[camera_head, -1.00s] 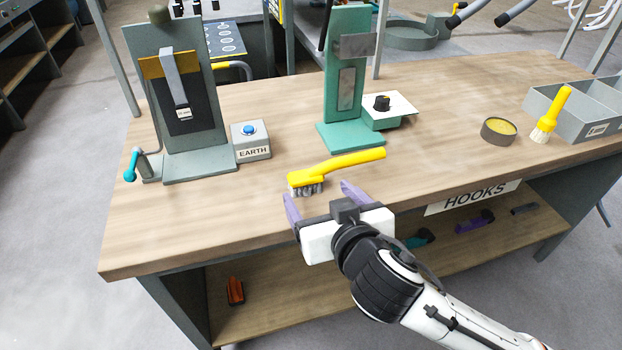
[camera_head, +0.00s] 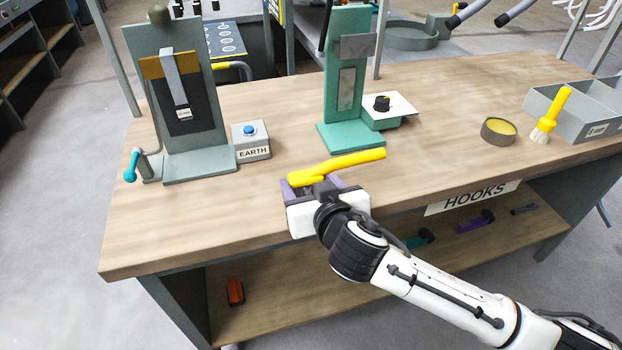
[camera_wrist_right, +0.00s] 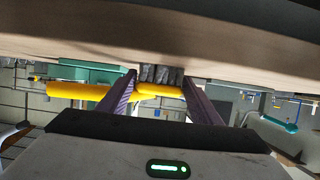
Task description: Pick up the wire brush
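The wire brush (camera_head: 335,165) has a yellow handle and lies on the workbench near its front edge, handle pointing right. In the right wrist view its yellow body (camera_wrist_right: 160,90) and grey bristles (camera_wrist_right: 162,74) show between two purple fingers. My right gripper (camera_head: 314,186) is at the brush head, with one finger on each side of it. The fingers stand apart, and I see no firm grip on the brush. The gripper body hides the bristles in the head view. The handle passes beyond one finger. My left gripper is not in view.
A grey stand (camera_head: 190,120), an EARTH button box (camera_head: 250,143) and a green stand (camera_head: 348,100) are behind the brush. A round tin (camera_head: 498,131), yellow-handled brush (camera_head: 552,115) and grey bin (camera_head: 590,125) are at right. The bench (camera_head: 150,235) is clear at front left.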

